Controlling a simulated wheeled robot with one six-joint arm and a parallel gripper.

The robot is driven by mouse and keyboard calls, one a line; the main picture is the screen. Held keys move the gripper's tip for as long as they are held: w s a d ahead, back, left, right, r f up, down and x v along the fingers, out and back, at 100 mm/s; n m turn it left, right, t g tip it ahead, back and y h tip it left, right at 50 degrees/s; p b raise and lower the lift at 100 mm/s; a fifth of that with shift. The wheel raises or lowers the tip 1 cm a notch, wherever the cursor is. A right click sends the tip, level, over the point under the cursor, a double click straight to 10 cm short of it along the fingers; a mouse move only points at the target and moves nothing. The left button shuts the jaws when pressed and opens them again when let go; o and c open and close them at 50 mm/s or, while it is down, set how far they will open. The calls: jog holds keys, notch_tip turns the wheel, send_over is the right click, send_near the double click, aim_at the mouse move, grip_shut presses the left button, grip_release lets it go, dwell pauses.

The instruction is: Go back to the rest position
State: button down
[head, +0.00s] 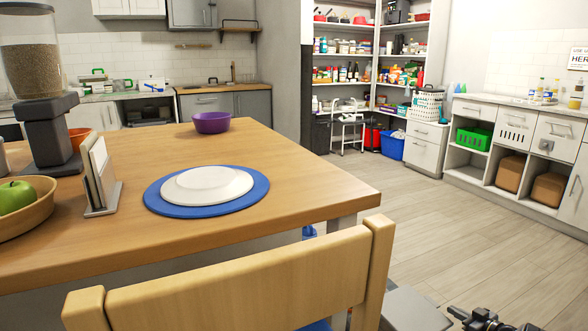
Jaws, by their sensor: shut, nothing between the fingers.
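My gripper (480,319) shows only in part, as a dark mechanical shape at the bottom edge of the head view, right of centre. It is shut and empty. It is low over the floor area, to the right of the wooden chair and apart from the table. The rest of my arm is mostly cut off by the frame's lower edge.
A wooden table (120,235) bears a white plate (207,184) on a blue mat (165,205), a purple bowl (211,122) and a food dispenser (45,120). A chair (240,280) stands in front. The floor (440,225) at right is clear, before white cabinets (480,110).

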aim_at(437, 306)
jog(key=b+x, duration=0.2)
jog(key=x, duration=0.5)
jog(key=shift+f, duration=0.15)
notch_tip(437, 306, up, 4)
jog(key=n+p, duration=0.1)
jog(key=p, duration=0.2)
jog(key=shift+s+a+f+h, duration=0.1)
jog(key=shift+a+h, duration=0.05)
jog(key=shift+h, duration=0.15)
jog(key=r+n+p, duration=0.1)
jog(key=a+r+p, duration=0.1)
jog(key=r, duration=0.1)
jog(key=a+r+n+p, duration=0.1)
jog(key=shift+s+r+n+t+h, duration=0.25)
jog(key=shift+s+n+t+h, duration=0.05)
jog(key=shift+s+t+h, duration=0.1)
jog(key=s+a+r+n+t+h+b, duration=0.15)
jog(key=s+a+r+n, duration=0.25)
jog(key=a+r+n, duration=0.5)
jog(key=s+a+n+t+b, duration=0.2)
jog(key=s+a+n+b, duration=0.1)
jog(key=a, duration=0.9)
jog(key=shift+s+a+f+n, duration=0.15)
jog(key=shift+s+f+n, duration=0.2)
jog(key=shift+s+n, duration=0.55)
jog(key=shift+h, duration=0.25)
